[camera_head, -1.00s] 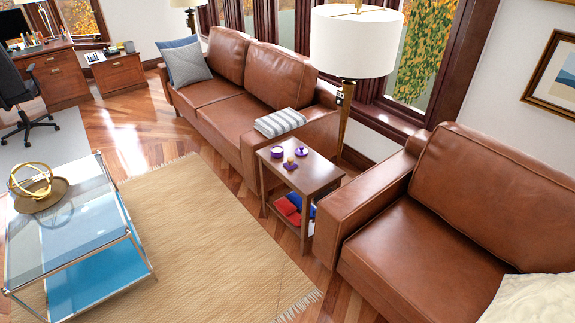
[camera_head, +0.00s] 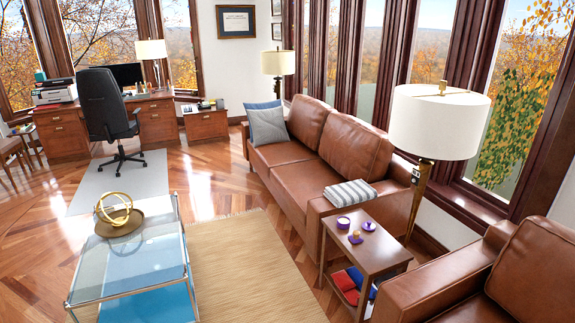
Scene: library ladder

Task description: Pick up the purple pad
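Several small purple items sit on top of the wooden side table (camera_head: 393,258), between the sofa and the armchair. One is a round purple item (camera_head: 343,222) at the left, another is a purple item (camera_head: 369,226) at the back right. A third purple piece (camera_head: 355,239) near the front has something gold on it. They are too small to tell which one is the pad. Neither of my grippers is in view.
A brown leather sofa (camera_head: 290,165) stands behind the side table, an armchair (camera_head: 470,285) to its right. A floor lamp (camera_head: 420,180) rises behind it. Red cloth-like items (camera_head: 345,283) lie on its lower shelf. A glass coffee table (camera_head: 135,262) stands left; the rug (camera_head: 245,270) between is clear.

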